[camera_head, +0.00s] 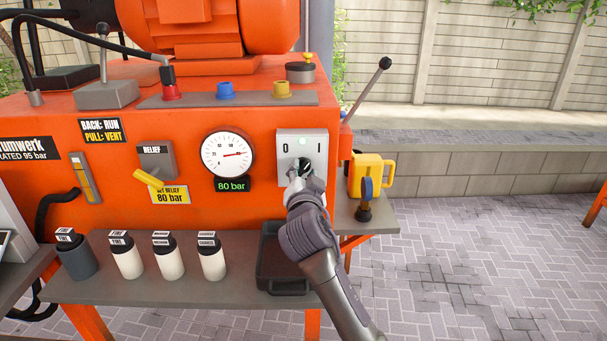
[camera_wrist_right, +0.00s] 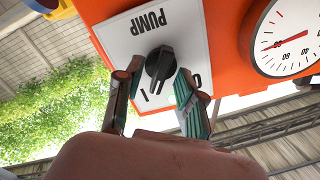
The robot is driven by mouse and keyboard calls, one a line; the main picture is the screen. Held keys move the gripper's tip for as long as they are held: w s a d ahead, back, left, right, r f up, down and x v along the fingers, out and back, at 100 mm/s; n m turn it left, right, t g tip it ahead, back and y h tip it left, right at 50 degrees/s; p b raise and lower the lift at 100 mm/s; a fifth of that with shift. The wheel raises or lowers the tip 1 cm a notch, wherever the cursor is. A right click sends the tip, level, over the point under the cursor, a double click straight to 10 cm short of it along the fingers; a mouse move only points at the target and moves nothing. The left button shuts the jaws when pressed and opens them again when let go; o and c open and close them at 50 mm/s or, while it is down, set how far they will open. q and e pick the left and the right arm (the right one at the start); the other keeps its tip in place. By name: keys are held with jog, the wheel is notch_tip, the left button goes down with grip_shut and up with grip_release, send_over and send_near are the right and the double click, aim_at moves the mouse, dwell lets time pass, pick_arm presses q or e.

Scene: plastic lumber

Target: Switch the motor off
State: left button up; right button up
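The motor switch is a light panel (camera_head: 290,145) marked 0 and I on the orange machine, with a small pale green lamp (camera_head: 302,141) near its top. In the wrist view the panel (camera_wrist_right: 133,43) appears turned over, with the word PUMP and a black rotary knob (camera_wrist_right: 160,66). The knob's lower end lies nearer the I than the 0 there. My right gripper (camera_head: 303,174) is at the knob and largely hides it in the head view. In the wrist view its fingers (camera_wrist_right: 153,80) are apart, one on each side of the knob, with gaps visible. My left gripper is out of view.
A round gauge (camera_head: 227,155) with an 80 bar display is left of the switch. A yellow relief lever (camera_head: 148,179) is farther left. Several bottles (camera_head: 170,258) and a black tray (camera_head: 268,258) occupy the shelf below. A yellow jug (camera_head: 367,178) and long lever (camera_head: 368,88) are at right.

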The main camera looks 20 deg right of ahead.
grip_shut()
jog(key=shift+n, duration=0.3)
dwell(0.3)
jog(key=n+p, duration=0.3)
jog(key=n, duration=0.2)
jog(key=shift+w+r+n, duration=0.1)
jog(key=shift+r+n, duration=0.05)
jog(key=shift+n, duration=0.15)
jog(key=n+p, duration=0.2)
jog(key=n, duration=0.2)
jog(key=shift+a, duration=0.1)
jog(key=shift+n+p, duration=1)
jog(key=shift+n, duration=0.8)
grip_release()
